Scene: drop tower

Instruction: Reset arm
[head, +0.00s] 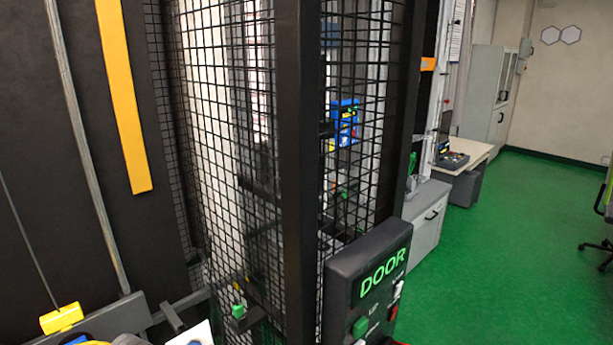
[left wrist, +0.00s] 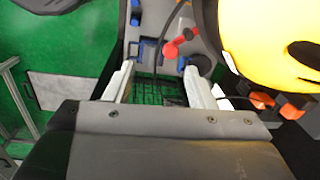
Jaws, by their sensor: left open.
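My left gripper (left wrist: 158,82) shows in the left wrist view with its two pale fingers apart and nothing held between them. Behind the fingers is a grey surface (left wrist: 158,16) with blue parts and a red knob-like part (left wrist: 172,48). Part of a large yellow rounded body (left wrist: 265,40) fills the upper right of that view. I cannot make out either gripper in the head view. My right gripper is not in view.
A black mesh cage (head: 225,130) with a thick dark post (head: 299,150) stands in front in the head view. A dark DOOR control box (head: 370,285) is at its base. A bench (head: 466,160) stands farther back.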

